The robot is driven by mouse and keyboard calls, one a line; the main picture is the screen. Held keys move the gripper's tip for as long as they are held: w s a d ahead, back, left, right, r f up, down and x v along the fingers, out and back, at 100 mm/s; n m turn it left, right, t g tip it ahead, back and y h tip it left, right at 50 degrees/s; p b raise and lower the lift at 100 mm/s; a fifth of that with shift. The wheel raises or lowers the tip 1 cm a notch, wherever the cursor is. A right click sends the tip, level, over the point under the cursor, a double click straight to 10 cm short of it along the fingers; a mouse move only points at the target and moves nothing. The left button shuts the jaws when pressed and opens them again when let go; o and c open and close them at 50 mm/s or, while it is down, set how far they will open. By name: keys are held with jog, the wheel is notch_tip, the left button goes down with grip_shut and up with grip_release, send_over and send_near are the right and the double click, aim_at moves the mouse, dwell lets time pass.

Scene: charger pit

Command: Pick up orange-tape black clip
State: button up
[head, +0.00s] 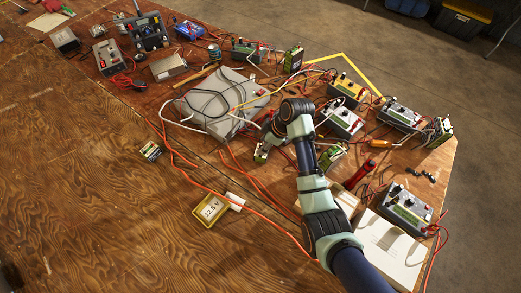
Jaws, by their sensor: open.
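I cannot single out the orange-tape black clip for certain in the head view; the clips and leads are too small. Small black pieces (423,176) lie near the table's right edge, but I see no clear orange tape on them. My gripper (263,151) is open, low over the table's middle, just right of the grey case's lower corner. My wrist partly hides it, and I cannot make out anything between its fingers. Orange-red leads (250,178) run across the wood close to it.
A grey case (215,98) with cables lies behind my gripper. Battery chargers (342,120) and a white box (388,246) crowd the right side. The left wood is clear.

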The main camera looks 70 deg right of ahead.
jog(key=x, duration=0.3)
jog(key=shift+a+f+b, duration=0.15)
jog(key=shift+f+b, duration=0.25)
grip_shut()
jog(key=shift+r, duration=0.1)
notch_tip(320, 180, up, 20)
jog(key=p, duration=0.6)
